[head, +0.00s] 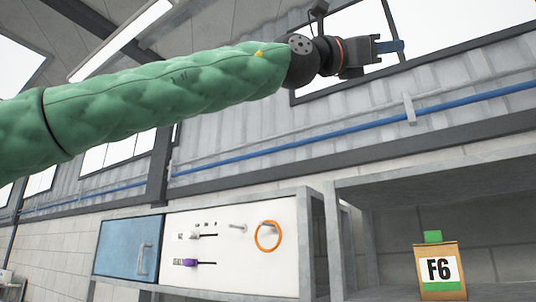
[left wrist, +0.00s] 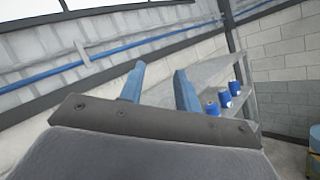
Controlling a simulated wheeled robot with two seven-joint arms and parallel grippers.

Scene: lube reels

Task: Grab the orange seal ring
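The orange seal ring (head: 268,236) hangs on a peg at the right of a white panel (head: 215,275) in the head view. My left gripper (head: 398,46) is raised high, above and to the right of the ring and well apart from it. In the left wrist view its two blue fingers (left wrist: 160,88) stand apart with nothing between them. The ring does not show in the left wrist view. My right gripper is in neither view.
Left of the panel is a blue cabinet door (head: 128,247). The panel also holds a purple-handled item (head: 189,262) and an empty-looking peg (head: 237,227). Blue containers (left wrist: 225,99) stand on a shelf in the wrist view.

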